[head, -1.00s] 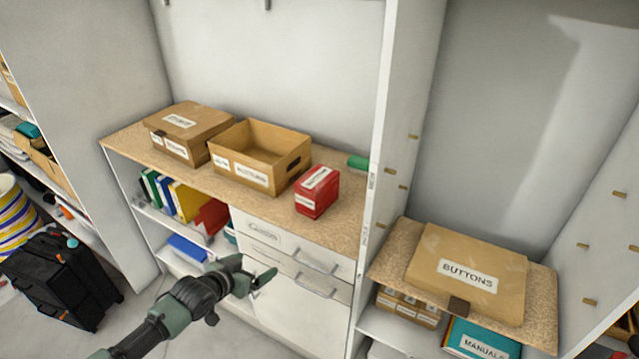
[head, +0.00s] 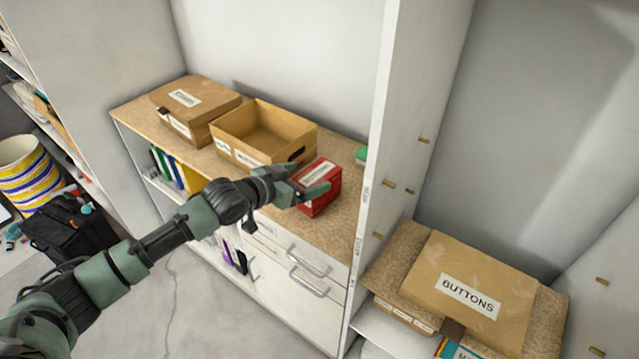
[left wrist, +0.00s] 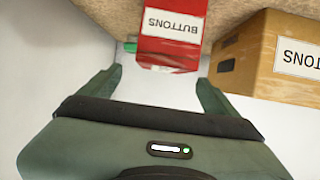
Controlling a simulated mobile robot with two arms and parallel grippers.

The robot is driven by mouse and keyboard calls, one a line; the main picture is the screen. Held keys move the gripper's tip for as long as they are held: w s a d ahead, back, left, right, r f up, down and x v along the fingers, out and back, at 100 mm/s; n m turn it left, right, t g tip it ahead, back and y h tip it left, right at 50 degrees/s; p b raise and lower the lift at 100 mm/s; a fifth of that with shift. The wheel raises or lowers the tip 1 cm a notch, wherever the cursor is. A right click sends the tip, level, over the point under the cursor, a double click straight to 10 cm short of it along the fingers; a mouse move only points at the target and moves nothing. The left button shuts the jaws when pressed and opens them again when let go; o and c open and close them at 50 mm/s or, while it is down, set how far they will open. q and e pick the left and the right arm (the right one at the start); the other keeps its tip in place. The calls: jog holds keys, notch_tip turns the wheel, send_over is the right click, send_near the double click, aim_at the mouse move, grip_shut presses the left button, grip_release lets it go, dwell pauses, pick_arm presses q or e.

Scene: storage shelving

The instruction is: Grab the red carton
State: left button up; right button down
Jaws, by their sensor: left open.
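The red carton (head: 322,180) stands on the speckled brown counter (head: 346,213), to the right of an open cardboard box. It has a white label, which reads BUTTONS upside down in the left wrist view. My left gripper (head: 306,185) is open and lies in front of the carton in the head view, covering part of its left side. In the left wrist view the carton (left wrist: 170,40) is ahead, between the directions of the two open fingers (left wrist: 160,85), and the gap between the fingers is empty. My right gripper is not in view.
The open cardboard box (head: 227,142) stands left of the carton, with a lidded box (head: 190,96) beyond it. A white upright panel (head: 385,150) rises right of the counter. A small green item (head: 361,155) lies behind the carton.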

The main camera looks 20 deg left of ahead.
aim_at(316, 174)
pick_arm(q)
jog(key=shift+w+d+f+p, duration=0.2)
jog(key=shift+w+d+p, duration=0.1)
jog(key=shift+w, duration=0.35)
jog(key=p+x, duration=0.1)
jog(key=x, duration=0.2)
jog(key=shift+w+a+f, duration=0.1)
jog(key=shift+a+f, duration=0.05)
jog(key=shift+f, duration=0.1)
jog(key=shift+w+f, duration=0.15)
jog(key=shift+w, duration=0.15)
jog(key=shift+w+d+f, duration=0.15)
jog(key=shift+d+f, duration=0.05)
jog(key=shift+d, duration=0.05)
jog(key=shift+c, duration=0.9)
jog(key=shift+r, duration=0.1)
jog(key=c, duration=1.5)
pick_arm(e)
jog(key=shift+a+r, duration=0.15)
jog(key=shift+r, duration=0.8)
